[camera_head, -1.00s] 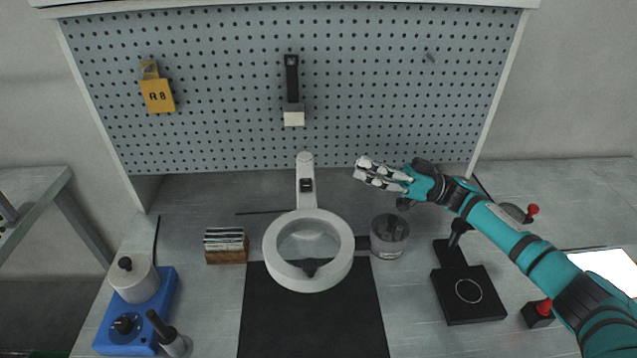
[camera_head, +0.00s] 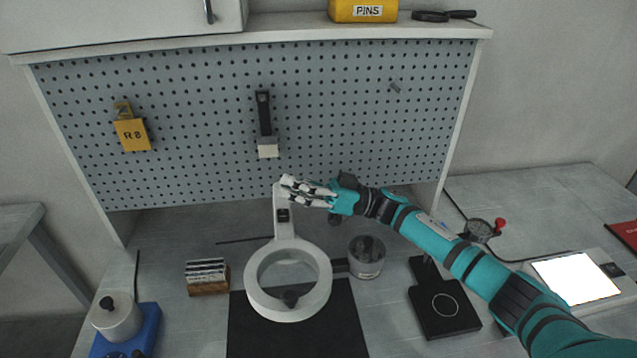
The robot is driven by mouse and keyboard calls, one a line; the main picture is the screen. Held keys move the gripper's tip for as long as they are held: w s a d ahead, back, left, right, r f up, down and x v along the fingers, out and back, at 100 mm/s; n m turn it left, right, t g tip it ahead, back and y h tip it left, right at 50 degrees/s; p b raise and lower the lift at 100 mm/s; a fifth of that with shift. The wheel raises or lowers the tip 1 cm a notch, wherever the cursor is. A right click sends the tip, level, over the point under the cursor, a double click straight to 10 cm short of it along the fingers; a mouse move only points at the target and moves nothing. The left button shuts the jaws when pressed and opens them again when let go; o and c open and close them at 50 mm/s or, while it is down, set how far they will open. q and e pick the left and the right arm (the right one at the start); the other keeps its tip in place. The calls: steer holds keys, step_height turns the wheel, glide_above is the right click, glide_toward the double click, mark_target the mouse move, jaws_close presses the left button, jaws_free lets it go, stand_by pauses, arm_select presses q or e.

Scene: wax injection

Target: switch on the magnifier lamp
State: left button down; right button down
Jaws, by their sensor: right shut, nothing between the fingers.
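The magnifier lamp (camera_head: 319,285) has a white ring head over a black mat and a white arm rising behind it toward the pegboard. A small dark switch (camera_head: 283,215) sits on that arm. My right gripper (camera_head: 284,187) is shut and empty. Its fingertips are at the upper end of the lamp arm, a little above the switch in the picture. I cannot tell whether they touch the arm. The lens looks unlit. My left gripper is not in view.
A glass jar (camera_head: 366,262) stands right of the lamp, and a wooden holder with cards (camera_head: 208,288) stands left. A black stand (camera_head: 445,318) is under my right arm. A blue device (camera_head: 146,335) is at front left. The pegboard (camera_head: 350,130) closes off the back.

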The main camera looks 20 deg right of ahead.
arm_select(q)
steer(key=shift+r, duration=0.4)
arm_select(e)
steer(key=f, duration=0.2)
steer(key=s+f, duration=0.1)
steer(key=f, duration=0.1)
